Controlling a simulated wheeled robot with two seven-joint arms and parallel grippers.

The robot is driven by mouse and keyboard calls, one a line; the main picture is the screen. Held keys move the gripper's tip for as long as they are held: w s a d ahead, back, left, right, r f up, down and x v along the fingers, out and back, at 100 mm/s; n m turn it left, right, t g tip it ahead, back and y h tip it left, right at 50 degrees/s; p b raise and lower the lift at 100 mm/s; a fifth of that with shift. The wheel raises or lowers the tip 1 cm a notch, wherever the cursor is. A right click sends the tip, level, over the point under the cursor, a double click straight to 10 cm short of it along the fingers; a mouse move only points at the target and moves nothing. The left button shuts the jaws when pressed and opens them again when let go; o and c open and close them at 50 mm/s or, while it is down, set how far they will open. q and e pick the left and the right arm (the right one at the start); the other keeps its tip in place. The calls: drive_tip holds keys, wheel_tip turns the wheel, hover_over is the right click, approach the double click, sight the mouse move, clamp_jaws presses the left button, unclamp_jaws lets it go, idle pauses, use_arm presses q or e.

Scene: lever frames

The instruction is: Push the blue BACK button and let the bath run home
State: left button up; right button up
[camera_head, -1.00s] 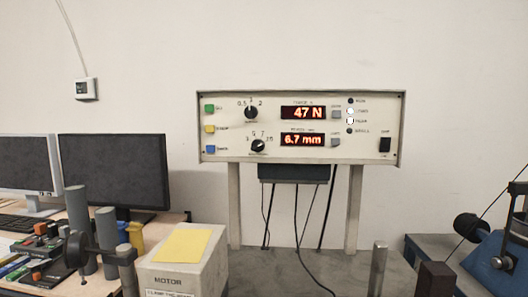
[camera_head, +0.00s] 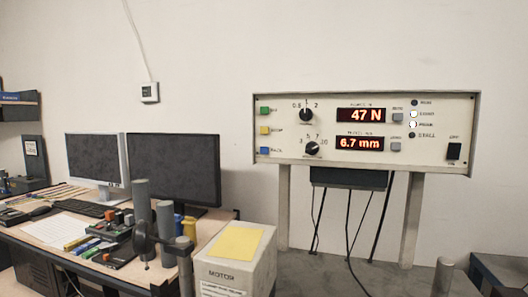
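The control panel (camera_head: 365,100) stands on two posts against the wall, right of centre. The blue BACK button (camera_head: 264,150) is at its lower left, below a yellow button (camera_head: 264,130) and a green button (camera_head: 264,111). The upper display (camera_head: 361,115) reads 47 N and the lower display (camera_head: 360,143) reads 6.7 mm. Two lamps in the column at the right glow white; the top and bottom ones are dark. I cannot make out the bath in this view. Neither of my grippers is in view, and nothing touches the blue button.
A box marked MOTOR (camera_head: 232,272) with a yellow sheet (camera_head: 236,243) on top stands below the panel's left end. Grey upright cylinders (camera_head: 165,232) stand beside it. A desk with two monitors (camera_head: 173,170) fills the left. Cables hang under the panel.

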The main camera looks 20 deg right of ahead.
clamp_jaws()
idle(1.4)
